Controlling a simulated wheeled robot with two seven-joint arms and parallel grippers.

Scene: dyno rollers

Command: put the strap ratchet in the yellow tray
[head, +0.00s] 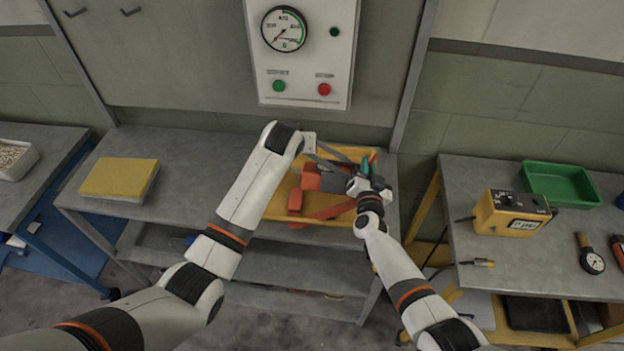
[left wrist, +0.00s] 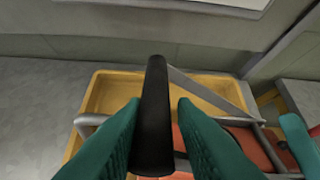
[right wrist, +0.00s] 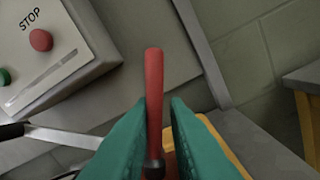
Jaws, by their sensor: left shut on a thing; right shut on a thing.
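The strap ratchet (head: 340,165) has grey metal side plates, a black grip bar (left wrist: 155,120) and a red handle (right wrist: 154,85). It is over the yellow tray (head: 279,208), with orange-red strap (head: 296,200) below it in the tray; whether the ratchet touches the tray floor I cannot tell. My left gripper (left wrist: 157,112) is shut around the black grip, and its fingers are mostly hidden in the head view. My right gripper (right wrist: 158,112) is shut on the red handle at the tray's right side; its teal fingers show in the head view (head: 368,166).
A gauge panel (head: 302,60) is on the wall behind. A yellow pad (head: 120,177) lies on the bench to the left. The right bench holds a yellow meter (head: 512,213), a green tray (head: 560,182) and a dial gauge (head: 590,256).

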